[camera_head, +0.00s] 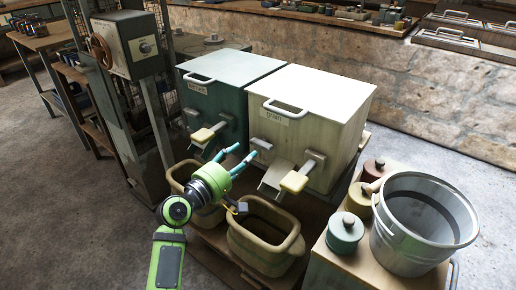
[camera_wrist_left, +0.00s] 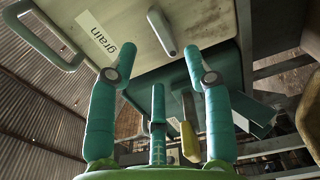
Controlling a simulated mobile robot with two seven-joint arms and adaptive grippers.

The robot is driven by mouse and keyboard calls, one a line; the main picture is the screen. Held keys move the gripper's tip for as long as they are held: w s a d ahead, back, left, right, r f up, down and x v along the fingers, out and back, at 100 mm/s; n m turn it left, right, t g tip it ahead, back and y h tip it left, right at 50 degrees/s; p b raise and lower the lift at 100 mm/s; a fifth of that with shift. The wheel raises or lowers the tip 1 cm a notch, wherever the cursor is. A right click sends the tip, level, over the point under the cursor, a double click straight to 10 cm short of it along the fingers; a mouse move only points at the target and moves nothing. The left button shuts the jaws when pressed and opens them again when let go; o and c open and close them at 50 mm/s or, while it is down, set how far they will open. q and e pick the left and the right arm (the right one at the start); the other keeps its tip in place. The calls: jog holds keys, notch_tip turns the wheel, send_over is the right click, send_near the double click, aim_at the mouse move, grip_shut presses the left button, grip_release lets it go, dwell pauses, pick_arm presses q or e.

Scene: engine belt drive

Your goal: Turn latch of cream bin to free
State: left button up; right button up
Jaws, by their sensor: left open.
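The cream bin (camera_head: 311,120), labelled "grain", stands right of a dark green bin. A small pale latch lever (camera_head: 262,144) sits on the left of its front face. In the left wrist view the latch (camera_wrist_left: 162,32) is a grey tilted bar near the label (camera_wrist_left: 98,35). My left gripper (camera_head: 241,154) is open and empty, with its teal fingers pointing at the bin front just below and left of the latch. In the left wrist view the spread fingers (camera_wrist_left: 155,78) are apart from the latch, which lies between and beyond them. My right gripper is not in view.
A chute with a yellow-tipped lever (camera_head: 294,182) juts from the cream bin's lower front. The green bin (camera_head: 216,118) has a similar lever (camera_head: 203,134). An open tub (camera_head: 262,250) stands below. A metal bucket (camera_head: 393,246) and lidded jars stand at right.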

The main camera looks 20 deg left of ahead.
aim_at(259, 145)
pick_arm(q)
jog(key=b+x, duration=0.1)
jog(key=x, duration=0.4)
jog(key=shift+w+d+f, duration=0.1)
jog(key=shift+w+d, duration=0.25)
jog(key=shift+w, duration=0.35)
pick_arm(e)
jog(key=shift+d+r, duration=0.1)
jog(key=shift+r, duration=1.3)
pick_arm(q)
grip_shut()
